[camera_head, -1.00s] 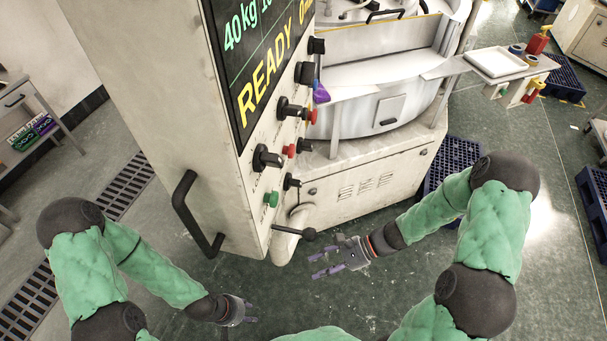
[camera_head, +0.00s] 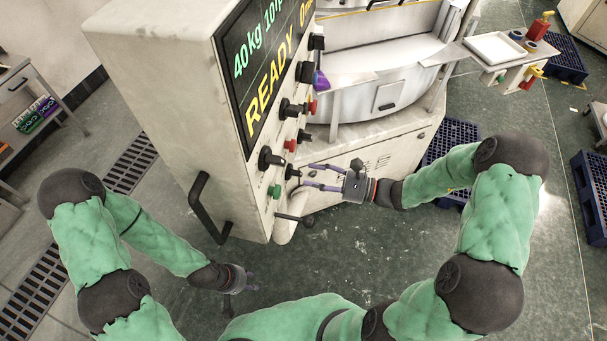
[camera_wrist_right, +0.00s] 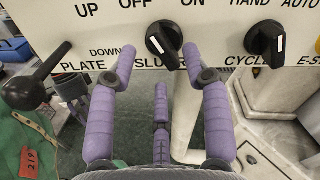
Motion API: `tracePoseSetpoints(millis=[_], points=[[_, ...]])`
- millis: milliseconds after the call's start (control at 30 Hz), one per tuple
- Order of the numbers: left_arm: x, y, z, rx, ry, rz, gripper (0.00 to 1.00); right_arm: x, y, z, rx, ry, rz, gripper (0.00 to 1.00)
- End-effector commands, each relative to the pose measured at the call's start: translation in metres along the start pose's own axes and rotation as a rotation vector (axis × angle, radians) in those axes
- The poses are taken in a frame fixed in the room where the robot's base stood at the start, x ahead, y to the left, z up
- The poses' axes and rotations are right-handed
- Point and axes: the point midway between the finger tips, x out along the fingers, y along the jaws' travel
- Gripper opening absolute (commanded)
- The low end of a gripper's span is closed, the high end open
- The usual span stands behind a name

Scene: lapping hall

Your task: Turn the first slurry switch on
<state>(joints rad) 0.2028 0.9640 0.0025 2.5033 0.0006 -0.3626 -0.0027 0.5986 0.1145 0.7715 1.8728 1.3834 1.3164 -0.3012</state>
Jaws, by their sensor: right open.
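The slurry switch (camera_wrist_right: 163,42) is a black rotary knob below the OFF and ON labels in the right wrist view. Its white mark leans up and left, toward OFF. Its label is partly hidden. In the head view it is the small black knob (camera_head: 292,171) low on the panel. My right gripper (camera_head: 307,176) is open and empty in front of that knob. In the wrist view its purple fingers (camera_wrist_right: 162,62) stand either side of the knob, apparently not touching it. My left gripper (camera_head: 241,284) hangs low, away from the panel; its finger opening is unclear.
The cycle switch (camera_wrist_right: 266,42) is right of the slurry switch in the wrist view. The plate lever (camera_wrist_right: 35,80) sticks out on the left. The cabinet handle (camera_head: 205,208), a green button (camera_head: 273,191) and a red button (camera_head: 290,145) are nearby. Open floor lies below the panel.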

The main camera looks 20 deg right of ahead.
Motion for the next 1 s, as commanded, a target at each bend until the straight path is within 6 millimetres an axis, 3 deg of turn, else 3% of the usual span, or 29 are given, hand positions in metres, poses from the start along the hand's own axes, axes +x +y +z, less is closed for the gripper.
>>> tracePoseSetpoints(millis=[233,600,633,800,1000], points=[[-0.002,0.001,0.0,0.0,0.0,0.0,0.4,0.029,0.0,0.0,0.0,-0.001,0.002,0.49],[-0.003,0.001,0.0,0.0,0.0,0.0,0.4,0.034,0.0,0.0,0.0,0.001,0.001,0.49],[-0.003,0.001,0.0,0.0,0.0,0.0,0.4,0.034,0.0,0.0,0.0,0.001,0.001,0.46],[-0.003,0.001,0.0,0.0,0.0,0.0,0.4,0.034,0.0,0.0,0.001,0.001,0.001,0.0],[-0.003,0.001,0.0,0.0,0.0,0.0,0.4,0.034,0.0,0.0,0.003,0.001,0.001,0.0]])
